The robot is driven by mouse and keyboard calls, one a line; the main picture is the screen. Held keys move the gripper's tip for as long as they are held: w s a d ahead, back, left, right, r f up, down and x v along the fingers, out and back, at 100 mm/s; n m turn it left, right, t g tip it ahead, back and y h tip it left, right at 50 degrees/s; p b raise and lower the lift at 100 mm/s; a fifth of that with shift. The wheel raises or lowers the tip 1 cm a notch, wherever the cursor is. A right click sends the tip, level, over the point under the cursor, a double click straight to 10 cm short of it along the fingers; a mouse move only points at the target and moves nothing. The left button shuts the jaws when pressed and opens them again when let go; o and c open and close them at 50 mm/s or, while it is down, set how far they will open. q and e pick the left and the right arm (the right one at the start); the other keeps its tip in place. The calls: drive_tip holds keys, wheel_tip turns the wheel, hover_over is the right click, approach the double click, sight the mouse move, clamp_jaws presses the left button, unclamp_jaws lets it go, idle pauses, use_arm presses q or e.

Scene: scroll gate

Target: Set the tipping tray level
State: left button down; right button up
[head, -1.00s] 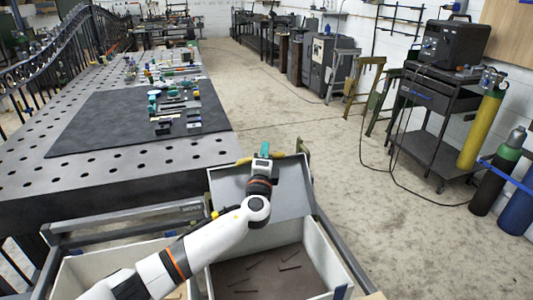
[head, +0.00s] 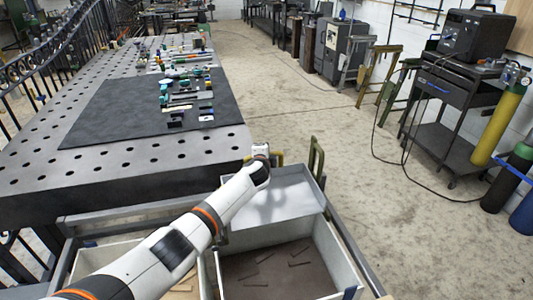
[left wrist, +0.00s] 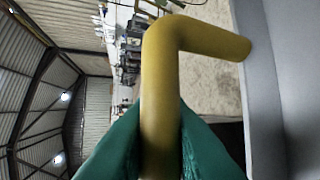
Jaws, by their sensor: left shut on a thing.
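The tipping tray (head: 285,200) is a shallow grey tray at the far end of an open bin in the head view. It looks tilted; I cannot tell how far from level it is. A yellow bent handle (head: 279,158) shows at its far edge. My left gripper (head: 262,155) reaches it from the left, its fingers mostly hidden by the wrist. In the left wrist view, the green fingers (left wrist: 160,145) are shut around the yellow handle (left wrist: 158,85), with the grey tray wall (left wrist: 285,90) at the right. My right gripper is not in view.
The open bin (head: 340,255) holds several thin dark pieces. Another bin (head: 95,262) is at the left, partly behind my arm. An olive upright (head: 317,160) stands at the tray's far right. A perforated steel table (head: 60,175) with a dark mat lies left.

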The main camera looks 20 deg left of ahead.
use_arm(q)
drive_tip(key=shift+w+a+f+b, duration=0.15)
drive_tip(key=shift+f+b, duration=0.35)
drive_tip(key=shift+f, duration=0.45)
drive_tip(key=c, duration=1.5)
unclamp_jaws()
drive_tip(key=shift+o, duration=0.7)
drive_tip(key=shift+w, duration=0.15)
drive_tip(key=p+v, duration=0.2)
drive_tip(key=v, duration=1)
drive_tip(key=shift+p, duration=0.35)
